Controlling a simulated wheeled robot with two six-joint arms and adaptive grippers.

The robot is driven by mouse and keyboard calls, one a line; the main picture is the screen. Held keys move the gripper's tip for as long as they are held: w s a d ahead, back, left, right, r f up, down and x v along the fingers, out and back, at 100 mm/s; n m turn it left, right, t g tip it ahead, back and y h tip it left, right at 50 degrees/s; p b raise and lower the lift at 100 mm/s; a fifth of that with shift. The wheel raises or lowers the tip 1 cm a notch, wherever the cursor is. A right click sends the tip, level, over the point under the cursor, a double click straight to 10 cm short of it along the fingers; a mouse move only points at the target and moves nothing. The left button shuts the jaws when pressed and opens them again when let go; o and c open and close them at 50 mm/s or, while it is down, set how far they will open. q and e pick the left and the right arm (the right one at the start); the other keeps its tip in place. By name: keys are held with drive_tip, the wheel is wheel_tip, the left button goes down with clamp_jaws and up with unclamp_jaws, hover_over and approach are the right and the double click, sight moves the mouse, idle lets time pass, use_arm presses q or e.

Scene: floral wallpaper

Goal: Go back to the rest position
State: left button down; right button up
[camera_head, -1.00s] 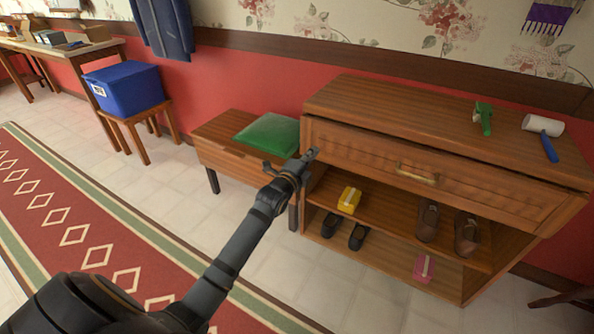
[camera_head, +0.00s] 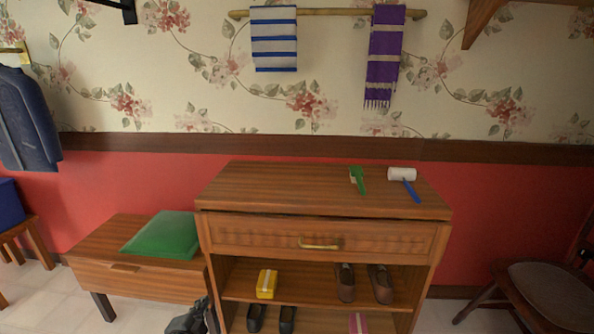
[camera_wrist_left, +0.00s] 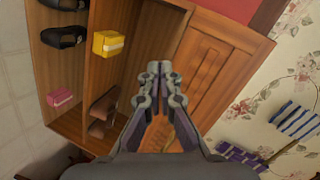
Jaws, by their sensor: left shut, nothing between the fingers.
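My left gripper (camera_head: 197,316) shows at the bottom edge of the head view, in front of the left side of the wooden shoe cabinet (camera_head: 325,188). In the left wrist view the left gripper (camera_wrist_left: 160,72) has its fingertips together, with nothing held. Its fingers point toward the cabinet (camera_wrist_left: 215,60), which appears turned on its side there. Most of my left arm is outside the head view. My right gripper is not in view.
A green hairbrush-like item (camera_head: 358,180) and a lint roller (camera_head: 404,176) lie on the cabinet top. Shoes (camera_head: 345,283) and a yellow box (camera_head: 267,284) are on its shelf. A bench (camera_head: 95,262) with a green cushion (camera_head: 162,236) stands left; a chair (camera_head: 545,295) stands right.

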use_arm(q)
drive_tip(key=s+d+f+n+g+p, duration=0.2)
drive_tip(key=s+f+n+g+p, duration=0.4)
drive_tip(key=s+f, duration=0.6)
drive_tip(key=s+d+f+n+g+p, duration=0.2)
drive_tip(key=s+f+n+g+p, duration=0.4)
drive_tip(key=s, duration=1)
drive_tip(key=s+a+f+p, duration=0.1)
drive_tip(key=s+f+p, duration=0.1)
drive_tip(key=s+p, duration=0.5)
drive_tip(key=s+a+f+g+p, duration=0.1)
drive_tip(key=s+a+f+p, duration=0.1)
drive_tip(key=s+p, duration=0.6)
drive_tip(key=shift+s+a+n, duration=0.15)
drive_tip(key=shift+s+n, duration=0.25)
drive_tip(key=shift+s, duration=0.45)
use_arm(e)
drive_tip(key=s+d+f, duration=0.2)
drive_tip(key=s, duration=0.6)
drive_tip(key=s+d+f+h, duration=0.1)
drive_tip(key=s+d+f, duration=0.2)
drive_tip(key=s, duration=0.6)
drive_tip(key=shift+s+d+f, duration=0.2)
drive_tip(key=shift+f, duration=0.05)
